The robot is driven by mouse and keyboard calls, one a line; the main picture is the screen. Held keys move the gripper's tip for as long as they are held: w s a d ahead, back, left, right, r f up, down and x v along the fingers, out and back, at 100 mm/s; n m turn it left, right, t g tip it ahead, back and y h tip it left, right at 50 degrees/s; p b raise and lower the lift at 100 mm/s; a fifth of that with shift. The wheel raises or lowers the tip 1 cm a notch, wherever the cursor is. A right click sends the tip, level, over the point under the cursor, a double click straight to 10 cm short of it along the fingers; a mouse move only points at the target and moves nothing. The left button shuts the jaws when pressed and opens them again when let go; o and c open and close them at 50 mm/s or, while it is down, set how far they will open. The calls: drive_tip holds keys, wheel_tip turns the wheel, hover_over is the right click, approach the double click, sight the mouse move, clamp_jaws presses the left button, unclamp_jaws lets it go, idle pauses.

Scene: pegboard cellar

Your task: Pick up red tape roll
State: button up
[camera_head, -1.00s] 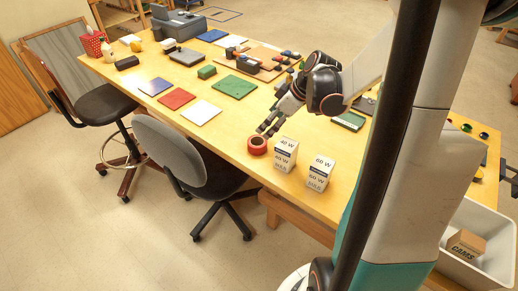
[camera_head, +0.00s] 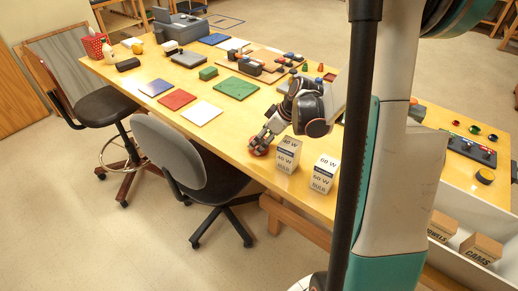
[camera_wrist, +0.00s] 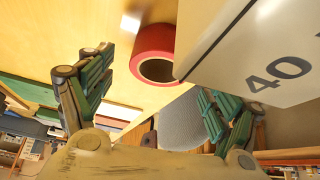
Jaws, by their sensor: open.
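The red tape roll (camera_head: 258,147) sits on the wooden table near its front edge, just left of the 40 W bulb box. In the head view my gripper (camera_head: 262,141) is low over the roll and partly covers it. In the wrist view the roll (camera_wrist: 154,54) is ahead of and between the spread fingers of my gripper (camera_wrist: 152,98). The fingers are open with nothing between their tips. The roll shows its round hole and lies against or very close to the box in this view; I cannot tell whether they touch.
The 40 W box (camera_head: 287,156) stands right beside the roll, and a 60 W box (camera_head: 323,175) stands further right. A grey chair (camera_head: 178,152) is at the front edge. Red (camera_head: 176,99) and white (camera_head: 202,113) flat pieces lie left on the table (camera_head: 225,130).

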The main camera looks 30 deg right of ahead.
drive_tip(key=b+x, duration=0.1)
drive_tip(key=x, duration=0.2)
drive_tip(key=shift+w+a+f, duration=0.1)
drive_tip(key=c, duration=1.2)
drive_tip(key=shift+o, duration=0.2)
